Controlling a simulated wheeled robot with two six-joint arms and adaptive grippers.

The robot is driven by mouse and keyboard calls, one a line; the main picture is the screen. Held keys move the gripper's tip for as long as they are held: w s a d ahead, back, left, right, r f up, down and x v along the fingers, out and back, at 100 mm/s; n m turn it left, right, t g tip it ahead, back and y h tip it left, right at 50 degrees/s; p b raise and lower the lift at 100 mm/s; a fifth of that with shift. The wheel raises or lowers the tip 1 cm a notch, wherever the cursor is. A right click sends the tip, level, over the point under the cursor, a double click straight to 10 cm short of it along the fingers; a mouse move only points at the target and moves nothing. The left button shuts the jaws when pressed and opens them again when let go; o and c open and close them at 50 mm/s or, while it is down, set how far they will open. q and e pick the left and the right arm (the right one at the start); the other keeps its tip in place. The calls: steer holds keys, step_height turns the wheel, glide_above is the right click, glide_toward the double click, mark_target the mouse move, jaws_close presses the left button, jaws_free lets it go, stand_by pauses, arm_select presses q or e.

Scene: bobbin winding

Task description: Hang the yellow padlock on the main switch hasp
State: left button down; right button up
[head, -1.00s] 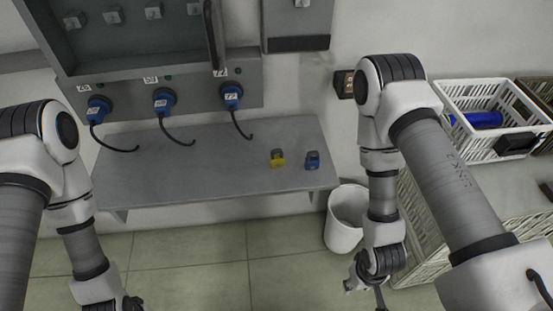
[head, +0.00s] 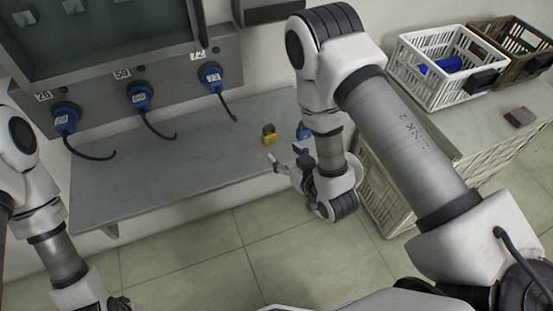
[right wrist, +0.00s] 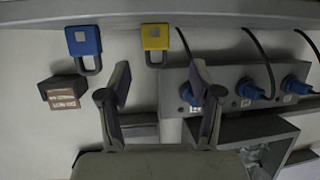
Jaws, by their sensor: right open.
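The yellow padlock (head: 268,135) stands on the grey shelf (head: 180,165), near its right part. It also shows in the right wrist view (right wrist: 154,38), beyond and between my open fingers. My right gripper (head: 285,155) is open and empty, in front of the shelf and close to the yellow padlock, not touching it. Its two fingers show in the right wrist view (right wrist: 161,82). My left gripper (head: 120,303) is mostly cut off at the bottom edge, so its jaws cannot be judged. I cannot make out the main switch hasp.
A blue padlock (head: 303,131) stands right of the yellow one, partly behind my right arm. Several blue plugs (head: 140,97) with black cables hang from the panel above the shelf. A white crate (head: 405,70) and a brown crate (head: 500,42) sit on the right counter.

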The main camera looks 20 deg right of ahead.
mark_target(271, 139)
steer(key=x, duration=0.2)
steer(key=b+x, duration=0.1)
steer(key=x, duration=0.2)
steer(key=b+x, duration=0.1)
steer(key=x, duration=0.2)
steer(key=shift+d+f, duration=0.15)
steer(key=shift+d, duration=0.25)
steer(key=shift+w+a, duration=0.15)
steer(key=shift+w, duration=0.25)
steer(key=c, duration=1.2)
step_height(271, 139, up, 5)
steer(key=p, duration=0.3)
steer(key=shift+p, duration=0.35)
